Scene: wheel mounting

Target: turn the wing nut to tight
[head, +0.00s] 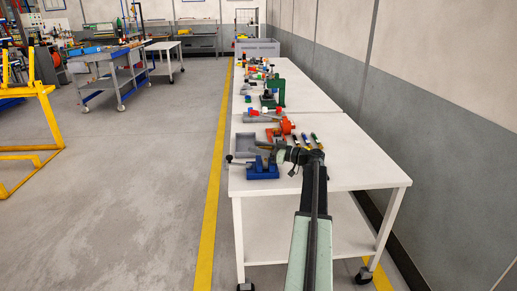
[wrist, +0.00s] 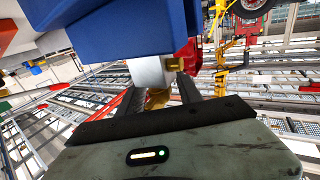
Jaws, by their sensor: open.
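In the head view my gripper (head: 284,157) is at the near end of the white workbench, close above and beside a blue fixture (head: 262,170). In the wrist view the dark fingers of my gripper (wrist: 160,98) are apart. A large blue block (wrist: 125,35) fills the upper middle, with a white cylinder (wrist: 148,72) under it. A small brass piece (wrist: 175,64), perhaps part of the wing nut, sticks out to the right of the cylinder. More yellow metal shows between the fingers. I cannot tell whether the fingers touch it.
A grey tray (head: 246,146), an orange tool (head: 283,127) and several markers (head: 308,139) lie just beyond my gripper. A green device (head: 277,92) stands farther along the bench. A wall runs along the right.

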